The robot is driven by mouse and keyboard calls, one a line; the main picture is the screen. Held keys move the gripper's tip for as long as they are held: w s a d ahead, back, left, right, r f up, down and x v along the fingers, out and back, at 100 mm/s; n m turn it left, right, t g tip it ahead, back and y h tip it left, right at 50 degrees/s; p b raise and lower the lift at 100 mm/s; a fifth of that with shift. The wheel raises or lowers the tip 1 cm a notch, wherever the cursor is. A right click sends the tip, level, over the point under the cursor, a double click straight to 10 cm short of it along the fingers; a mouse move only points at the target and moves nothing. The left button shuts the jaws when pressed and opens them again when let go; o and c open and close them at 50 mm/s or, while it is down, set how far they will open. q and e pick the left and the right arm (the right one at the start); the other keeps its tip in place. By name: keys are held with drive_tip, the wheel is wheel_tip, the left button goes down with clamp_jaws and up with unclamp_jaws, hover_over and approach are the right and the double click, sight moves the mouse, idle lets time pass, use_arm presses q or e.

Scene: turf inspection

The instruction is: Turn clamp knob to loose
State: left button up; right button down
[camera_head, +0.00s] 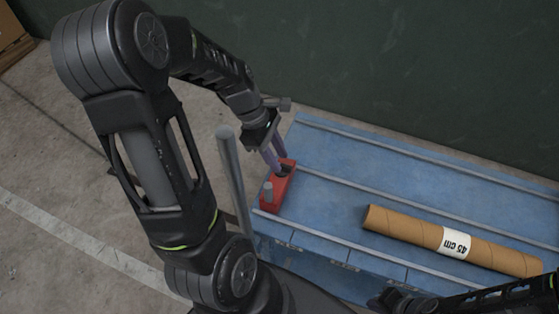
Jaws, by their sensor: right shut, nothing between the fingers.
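A red clamp (270,198) sits at the left end of the blue bench (325,150). It has a grey post (268,189) at its near end and a dark knob (285,170) at its far end. My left gripper (279,162) reaches down from above with its purple fingers apart, their tips at the dark knob. I cannot tell whether they touch or grip it, and they hide part of it. My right gripper (382,301) is low at the bottom edge, shut and empty, away from the clamp. Its fingertips are hard to make out.
A brown cardboard tube (405,227) with a white "45 cm" label (454,243) lies on the bench right of the clamp. Raised rails run along the bench. A grey upright rod (233,175) stands left of the clamp. A dark green wall is behind.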

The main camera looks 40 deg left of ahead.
use_arm(q)
drive_tip(key=shift+x, duration=0.9)
drive_tip(key=shift+c, duration=0.4)
clamp_jaws()
